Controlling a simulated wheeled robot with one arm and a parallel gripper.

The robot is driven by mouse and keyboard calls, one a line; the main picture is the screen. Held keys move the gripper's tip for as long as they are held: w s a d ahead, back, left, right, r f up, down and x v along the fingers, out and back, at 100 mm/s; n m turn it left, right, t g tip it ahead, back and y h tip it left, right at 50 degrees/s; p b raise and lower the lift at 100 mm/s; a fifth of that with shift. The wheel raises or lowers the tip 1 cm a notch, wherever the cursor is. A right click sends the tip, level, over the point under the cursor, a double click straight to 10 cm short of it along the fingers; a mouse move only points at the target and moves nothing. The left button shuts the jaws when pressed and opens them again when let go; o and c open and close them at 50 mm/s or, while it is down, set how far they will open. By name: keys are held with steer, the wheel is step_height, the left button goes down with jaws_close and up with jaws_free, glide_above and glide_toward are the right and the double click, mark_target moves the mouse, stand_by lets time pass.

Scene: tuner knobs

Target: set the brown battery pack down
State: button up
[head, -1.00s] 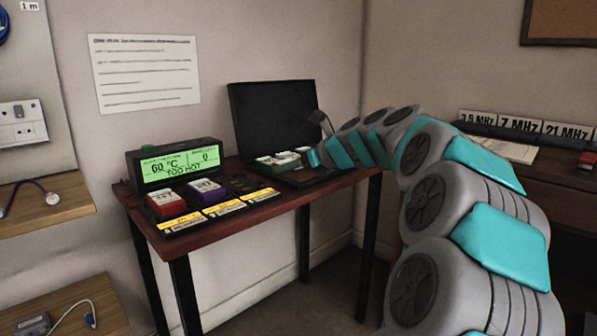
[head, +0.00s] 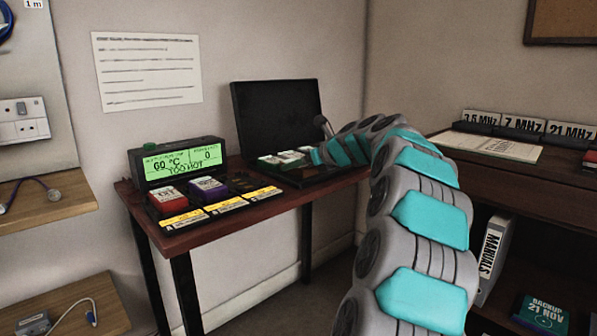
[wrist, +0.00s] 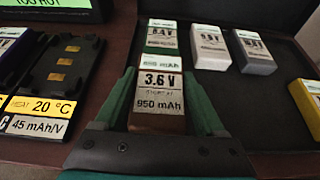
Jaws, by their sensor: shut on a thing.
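The brown battery pack (wrist: 157,121) has a white label reading 3.6 V and 950 mAh. In the wrist view it sits between the green fingers of my gripper (wrist: 160,118), which is shut on it. In the head view my gripper (head: 317,156) is at the case's right part, and the brown pack cannot be made out there.
The case (wrist: 262,100) also holds a white pack (wrist: 209,48), a grey pack (wrist: 252,52) and a yellow pack (wrist: 307,98). An empty charging bay (wrist: 66,66) lies to the left. Red (head: 166,200) and purple (head: 207,188) packs sit before a display (head: 182,160) reading 60 °C, TOO HOT.

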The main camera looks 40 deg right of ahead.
steer(key=shift+f, duration=0.75)
steer(key=o, duration=1.2)
steer(key=shift+f, duration=0.1)
steer(key=shift+c, duration=0.2)
steer(key=shift+s+r, duration=0.25)
steer(key=shift+r, duration=0.05)
steer(key=a+p+v, duration=0.1)
steer(key=v, duration=1)
steer(key=shift+s+d, duration=0.2)
steer(key=shift+d, duration=0.25)
